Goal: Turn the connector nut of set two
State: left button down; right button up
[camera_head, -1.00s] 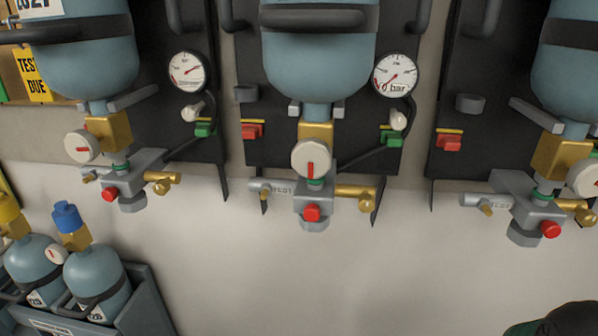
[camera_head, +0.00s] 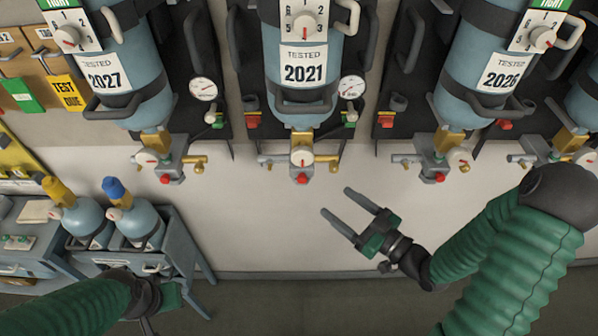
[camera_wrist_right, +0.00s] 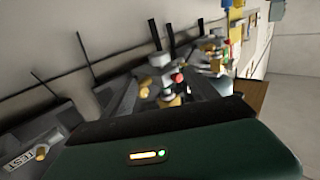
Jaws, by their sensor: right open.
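Several blue-grey cylinder sets hang on the wall in the head view. One labelled 2027 (camera_head: 104,77) is at left, 2021 (camera_head: 304,72) in the middle, 2026 (camera_head: 500,74) at right, and another is cut off at the far right. I cannot tell which is set two. Under each are a brass connector, a round white knob and a red button; the middle connector (camera_head: 301,139) is above and left of my right gripper. My right gripper (camera_head: 337,201) is open and empty, apart from the valves. My left gripper (camera_head: 150,322) is mostly cut off at the bottom edge.
A grey rack (camera_head: 180,243) holding small cylinders with yellow and blue caps stands at lower left. The pale wall (camera_head: 260,215) below the middle set is clear. The right wrist view shows valve fittings with a red button (camera_wrist_right: 178,78), blurred.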

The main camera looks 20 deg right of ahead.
aim_at(309, 181)
jog(key=x, duration=1.3)
jog(key=shift+w+a+f+b, duration=0.1)
jog(key=shift+w+a+b, duration=0.15)
jog(key=shift+w+b, duration=0.1)
jog(key=shift+w, duration=0.1)
jog(key=shift+d, duration=0.3)
jog(key=shift+c, duration=0.4)
jog(key=shift+a, duration=0.15)
jog(key=c, duration=1.3)
pick_arm(q)
notch_tip(309, 181, down, 2)
jog(key=shift+d+f, duration=0.1)
jog(key=shift+d, duration=0.05)
jog(key=shift+f, duration=0.1)
pick_arm(e)
jog(key=shift+h, duration=0.3)
